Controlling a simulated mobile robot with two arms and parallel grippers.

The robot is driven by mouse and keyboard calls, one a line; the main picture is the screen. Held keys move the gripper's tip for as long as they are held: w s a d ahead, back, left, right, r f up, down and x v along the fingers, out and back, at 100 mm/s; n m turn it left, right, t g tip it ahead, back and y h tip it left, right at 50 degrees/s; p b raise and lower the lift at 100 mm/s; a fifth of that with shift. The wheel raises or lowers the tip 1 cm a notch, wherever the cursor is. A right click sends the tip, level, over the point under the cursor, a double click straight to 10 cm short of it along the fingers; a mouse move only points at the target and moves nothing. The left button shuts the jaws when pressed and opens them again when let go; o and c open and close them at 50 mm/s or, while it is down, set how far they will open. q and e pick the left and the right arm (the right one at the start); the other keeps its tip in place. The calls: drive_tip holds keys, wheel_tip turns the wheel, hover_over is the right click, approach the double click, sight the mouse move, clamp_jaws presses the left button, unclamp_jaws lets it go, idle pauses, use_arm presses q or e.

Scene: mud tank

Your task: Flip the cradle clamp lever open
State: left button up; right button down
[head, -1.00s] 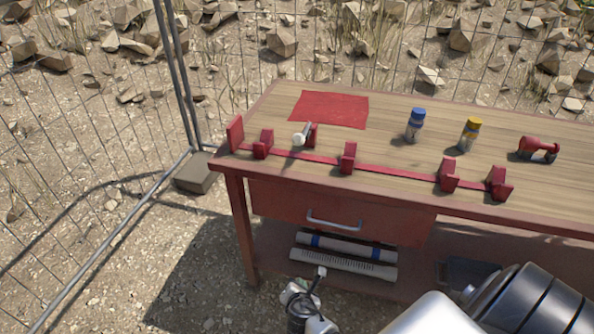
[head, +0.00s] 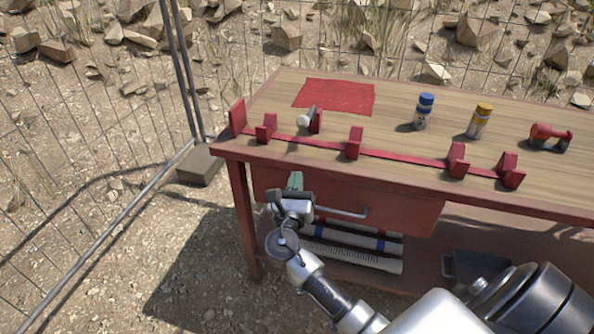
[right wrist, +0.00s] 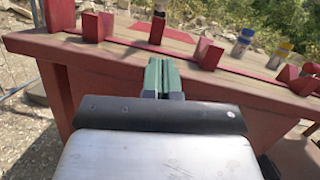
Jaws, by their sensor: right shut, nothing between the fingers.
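The cradle is a red rail (head: 400,159) with several red upright blocks along the table's front edge. The clamp lever (head: 305,120), a short dark bar with a pale round knob, sits by a red block near the rail's left part. It shows at the top of the right wrist view (right wrist: 159,9), beyond my fingertips. My right gripper (head: 295,180) is in front of the drawer, below the tabletop edge, apart from the lever. Its green fingers (right wrist: 160,75) are shut with nothing between them. My left gripper is not in view.
The wooden table (head: 390,100) carries a red mat (head: 335,96), a blue-capped bottle (head: 422,112), a yellow-capped bottle (head: 479,121) and a red tool (head: 549,136). A drawer handle (head: 342,212) is close to my right gripper. Wire fencing stands left and behind.

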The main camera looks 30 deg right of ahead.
drive_tip(key=r+p+x, duration=0.1)
drive_tip(key=r+x, duration=0.1)
drive_tip(key=x, duration=0.8)
drive_tip(key=shift+r, duration=0.35)
drive_tip(key=shift+w+a+r+p, duration=0.1)
drive_tip(key=shift+w+a+p, duration=0.05)
drive_tip(key=shift+p, duration=0.15)
